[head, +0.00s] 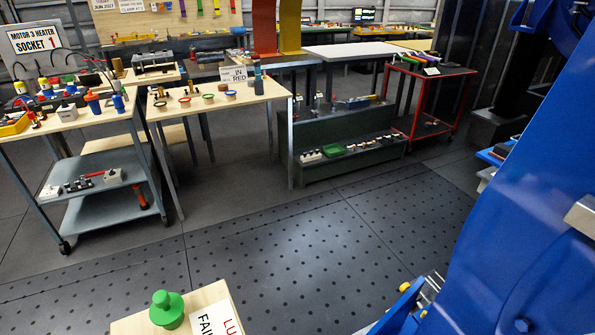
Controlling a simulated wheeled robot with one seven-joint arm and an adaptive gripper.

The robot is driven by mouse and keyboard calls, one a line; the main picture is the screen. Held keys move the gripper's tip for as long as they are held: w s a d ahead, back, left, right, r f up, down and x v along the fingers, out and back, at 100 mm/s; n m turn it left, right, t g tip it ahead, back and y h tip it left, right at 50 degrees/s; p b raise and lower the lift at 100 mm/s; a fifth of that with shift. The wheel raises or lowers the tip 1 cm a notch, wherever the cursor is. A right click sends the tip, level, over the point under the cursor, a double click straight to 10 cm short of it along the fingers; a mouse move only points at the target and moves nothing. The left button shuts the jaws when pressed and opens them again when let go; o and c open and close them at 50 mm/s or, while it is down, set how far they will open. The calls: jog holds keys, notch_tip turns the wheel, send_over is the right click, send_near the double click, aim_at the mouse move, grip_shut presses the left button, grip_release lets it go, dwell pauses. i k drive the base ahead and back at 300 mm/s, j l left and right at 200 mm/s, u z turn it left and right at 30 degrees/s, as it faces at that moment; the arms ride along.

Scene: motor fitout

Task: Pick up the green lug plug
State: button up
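A green plug with a round knob on a wider body (166,310) stands upright at the bottom of the head view. It rests on a pale wooden surface (128,325), beside a white card (218,320) with cut-off red and black lettering. I take it to be the green lug plug. My gripper does not show in this view, so its distance from the plug cannot be told.
A large blue structure (510,200) fills the right side. Dark perforated floor (300,255) lies open in the middle. Behind it are a grey cart (105,160), a wooden-topped table (265,95), a dark green stepped shelf (350,165) and a red cart (440,70).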

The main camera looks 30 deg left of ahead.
aim_at(166, 310)
jog(key=l+u, duration=0.25)
jog(key=u, duration=0.3)
jog(key=j+u, duration=0.1)
jog(key=u, duration=0.35)
jog(key=j+u, duration=0.1)
jog(key=u, duration=0.3)
jog(key=i+u, duration=0.1)
jog(key=u, duration=0.35)
jog(key=j, duration=0.05)
